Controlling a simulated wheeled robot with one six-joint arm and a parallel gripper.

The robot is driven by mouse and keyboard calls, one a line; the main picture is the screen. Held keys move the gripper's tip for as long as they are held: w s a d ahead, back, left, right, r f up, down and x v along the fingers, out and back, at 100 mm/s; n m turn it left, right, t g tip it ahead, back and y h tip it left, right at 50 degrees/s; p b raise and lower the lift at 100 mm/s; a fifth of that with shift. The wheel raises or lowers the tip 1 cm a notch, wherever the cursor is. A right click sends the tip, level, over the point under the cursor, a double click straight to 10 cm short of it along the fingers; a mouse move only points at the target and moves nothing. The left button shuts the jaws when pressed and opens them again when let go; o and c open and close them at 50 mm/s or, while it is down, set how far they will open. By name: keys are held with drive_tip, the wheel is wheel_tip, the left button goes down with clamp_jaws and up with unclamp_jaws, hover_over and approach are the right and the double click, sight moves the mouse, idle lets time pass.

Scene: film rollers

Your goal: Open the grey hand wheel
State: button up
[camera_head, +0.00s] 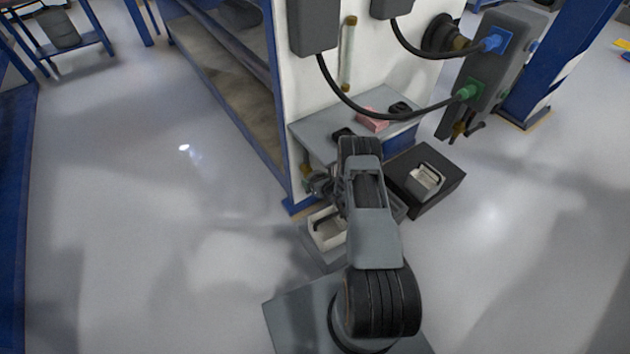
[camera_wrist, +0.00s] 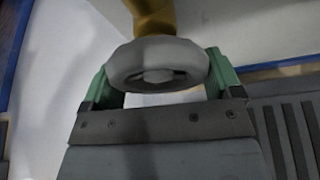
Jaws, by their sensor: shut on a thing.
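The grey hand wheel (camera_wrist: 157,62) is round with a slotted face and a hub in its middle. It sits on a brass-coloured valve body (camera_wrist: 152,15) at the top of the wrist view. My gripper (camera_wrist: 158,78) has green fingers, one on each side of the wheel, and is shut on its rim. In the head view my arm reaches to the white panel's lower edge, where brass fittings (camera_head: 307,174) show left of the arm. The wheel itself cannot be made out clearly there.
A grey shelf (camera_head: 318,130) with a pink block (camera_head: 372,119) and dark items juts out above. A black box (camera_head: 436,171) stands at right. A grey tray (camera_head: 325,232) lies below by my arm. Cables hang at upper right. The floor at left is clear.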

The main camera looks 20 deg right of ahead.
drive_tip(key=n+h+b, duration=0.2)
drive_tip(key=n, duration=0.1)
drive_tip(key=shift+d+f+n+t+h+b, duration=0.15)
drive_tip(key=shift+n+t+h+b, duration=0.15)
drive_tip(key=n+h+b, duration=0.1)
drive_tip(key=b, duration=0.2)
drive_tip(key=shift+d+f+b, duration=0.1)
drive_tip(key=shift+f+b, duration=0.05)
drive_tip(key=shift+b, duration=0.15)
drive_tip(key=b, duration=0.3)
drive_tip(key=shift+w+n, duration=0.1)
drive_tip(key=shift+n, duration=0.3)
drive_tip(key=b, duration=0.3)
drive_tip(key=shift+t+h, duration=0.3)
drive_tip(key=b, duration=0.3)
drive_tip(key=shift+n, duration=0.4)
drive_tip(key=shift+r+b, duration=0.35)
drive_tip(key=shift+b, duration=0.25)
drive_tip(key=o, duration=0.7)
